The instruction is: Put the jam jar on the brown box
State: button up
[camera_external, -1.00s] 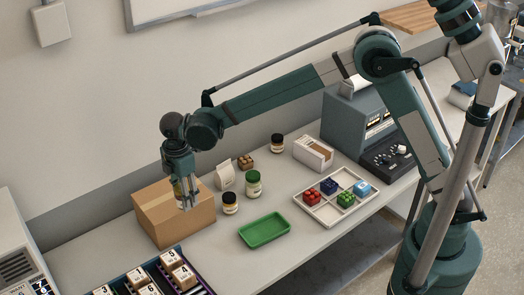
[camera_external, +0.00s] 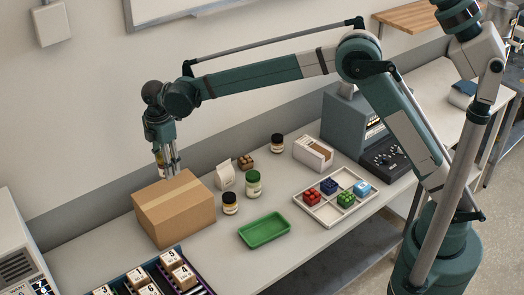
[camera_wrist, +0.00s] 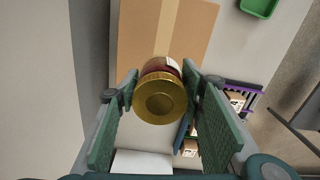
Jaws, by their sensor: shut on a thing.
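My gripper (camera_external: 167,173) is shut on a jar with a gold lid (camera_wrist: 160,97). In the wrist view the jar sits between the two finger pads, with dark red contents and a pale label partly showing behind the lid. The brown box (camera_external: 175,213) stands closed on the bench at the left. My gripper is over the far part of its top in the external view. The box also shows beyond the jar in the wrist view (camera_wrist: 140,35). I cannot tell whether the jar touches the box top.
Right of the box are a dark-lidded jar (camera_external: 230,203), a green-lidded jar (camera_external: 253,183), a white carton (camera_external: 225,176) and a green tray (camera_external: 264,231). Another dark-lidded jar (camera_external: 277,143) stands farther back. A rack of numbered blocks (camera_external: 137,274) lies in front of the box.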

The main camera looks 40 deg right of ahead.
jog(key=shift+f, duration=3.1)
jog(key=shift+f+p, duration=0.35)
jog(key=shift+f, duration=1.5)
jog(key=shift+f, duration=0.15)
jog(key=o, duration=1.2)
notch_tip(320, 180, up, 12)
jog(key=shift+r+b, duration=0.15)
jog(key=shift+b, duration=0.2)
